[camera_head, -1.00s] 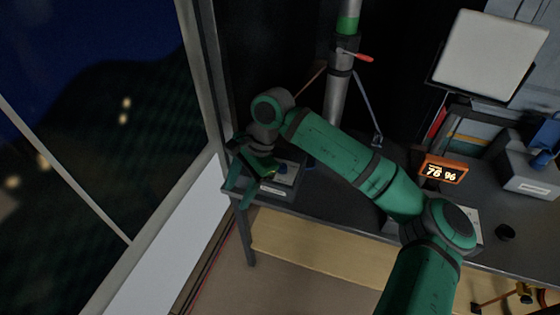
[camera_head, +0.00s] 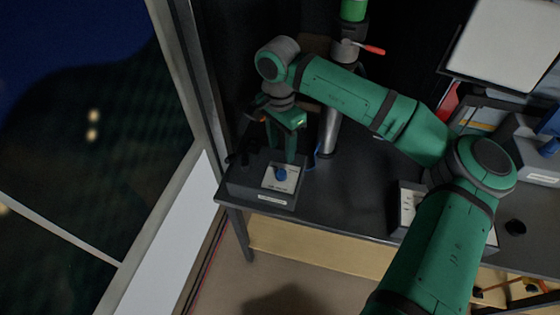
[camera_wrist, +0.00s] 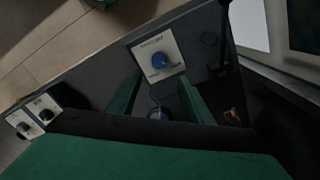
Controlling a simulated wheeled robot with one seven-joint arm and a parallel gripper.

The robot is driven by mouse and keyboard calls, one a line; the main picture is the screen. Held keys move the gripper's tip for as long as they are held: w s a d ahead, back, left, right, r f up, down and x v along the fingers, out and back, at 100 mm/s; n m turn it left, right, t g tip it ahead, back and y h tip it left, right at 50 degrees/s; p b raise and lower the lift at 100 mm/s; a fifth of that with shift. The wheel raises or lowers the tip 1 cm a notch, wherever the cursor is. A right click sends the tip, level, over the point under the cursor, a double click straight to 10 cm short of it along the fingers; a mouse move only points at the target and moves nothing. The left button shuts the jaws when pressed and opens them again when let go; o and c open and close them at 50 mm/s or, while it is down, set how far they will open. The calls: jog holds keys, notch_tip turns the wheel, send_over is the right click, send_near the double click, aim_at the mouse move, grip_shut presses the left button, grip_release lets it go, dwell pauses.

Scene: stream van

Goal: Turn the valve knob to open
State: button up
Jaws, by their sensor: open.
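A blue knob (camera_head: 281,174) sits on a white label plate on a dark grey box (camera_head: 262,197) at the left end of the table. The knob also shows in the wrist view (camera_wrist: 158,60); its label is too small to read. My gripper (camera_head: 283,150) points down just behind and above the knob, apart from it. In the wrist view my gripper (camera_wrist: 160,92) has its green fingers spread with nothing between them, and the knob lies beyond the tips. A red lever (camera_head: 371,49) sticks out from a vertical pipe behind the arm.
A second box with a blue knob (camera_head: 550,147) stands at the right. Another box (camera_head: 406,205) is partly hidden by my arm. A small black round item (camera_head: 515,227) lies near the front edge. A window wall (camera_head: 205,130) closes the left side. The table (camera_head: 345,205) is bare in the middle.

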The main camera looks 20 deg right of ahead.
aim_at(282, 172)
jog(key=f, duration=0.5)
jog(key=s+f, duration=0.1)
jog(key=f, duration=0.2)
jog(key=shift+a+f, duration=0.15)
jog(key=shift+w+f, duration=0.1)
jog(key=shift+f, duration=0.6)
jog(key=c, duration=1.1)
jog(key=shift+o, duration=0.2)
